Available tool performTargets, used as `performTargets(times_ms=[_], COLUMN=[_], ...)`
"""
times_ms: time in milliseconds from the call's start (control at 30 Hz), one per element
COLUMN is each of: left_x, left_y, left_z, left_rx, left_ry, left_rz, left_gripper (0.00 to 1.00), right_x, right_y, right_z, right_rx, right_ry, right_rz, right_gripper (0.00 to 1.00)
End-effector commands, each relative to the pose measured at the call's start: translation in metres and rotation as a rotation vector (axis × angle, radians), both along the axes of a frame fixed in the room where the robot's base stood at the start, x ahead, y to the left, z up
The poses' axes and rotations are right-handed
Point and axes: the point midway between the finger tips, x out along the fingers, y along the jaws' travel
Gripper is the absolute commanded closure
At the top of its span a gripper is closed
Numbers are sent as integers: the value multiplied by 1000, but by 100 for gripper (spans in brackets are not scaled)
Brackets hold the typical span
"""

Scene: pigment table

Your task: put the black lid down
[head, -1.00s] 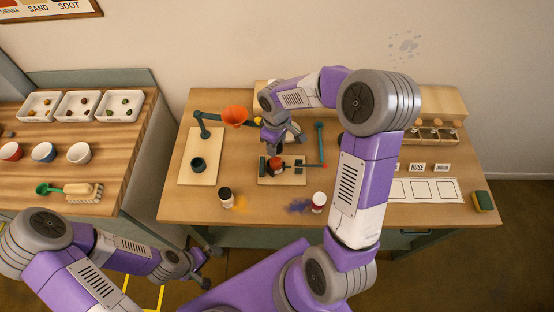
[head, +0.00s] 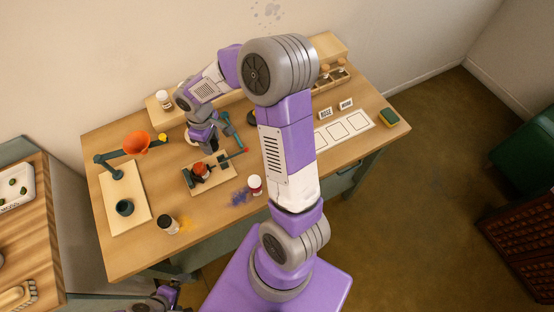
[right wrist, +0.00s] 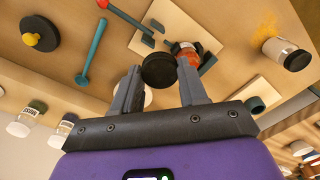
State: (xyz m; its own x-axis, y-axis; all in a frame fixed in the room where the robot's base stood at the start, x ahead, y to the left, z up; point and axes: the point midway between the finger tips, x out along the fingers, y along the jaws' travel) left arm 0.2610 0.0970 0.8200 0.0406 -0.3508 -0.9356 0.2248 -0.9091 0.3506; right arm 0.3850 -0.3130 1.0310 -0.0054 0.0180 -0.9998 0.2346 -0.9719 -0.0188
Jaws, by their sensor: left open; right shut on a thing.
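The black lid (right wrist: 159,70) is a round dark disc between the fingertips of my right gripper (right wrist: 160,88), which is shut on it. In the head view my right gripper (head: 209,146) is above the table, just behind an open jar of red-orange pigment (head: 200,170) held in a small stand; the lid cannot be made out there. In the right wrist view the jar (right wrist: 185,50) shows just beyond the lid; I cannot tell whether they touch. My left gripper (head: 164,297) is at the bottom edge of the head view, partly cut off, open and away from the table.
The table's front right is fairly clear.

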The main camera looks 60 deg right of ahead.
Motion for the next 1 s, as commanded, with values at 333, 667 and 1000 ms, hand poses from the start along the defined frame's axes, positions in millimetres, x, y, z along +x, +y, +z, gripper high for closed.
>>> performTargets(times_ms=[333,667,1000], left_x=[0,0,0], left_y=[0,0,0], left_z=[-25,-33,-46], left_rx=[0,0,0], left_ry=[0,0,0], left_rz=[0,0,0], left_gripper=[0,0,0], right_x=[-119,-174,-176], right_y=[-106,-131,-132], right_z=[-25,-34,-89], right_rx=[-2,-19,-19], right_ry=[8,5,6], right_rz=[-673,-959,-968], right_gripper=[84,84,84])
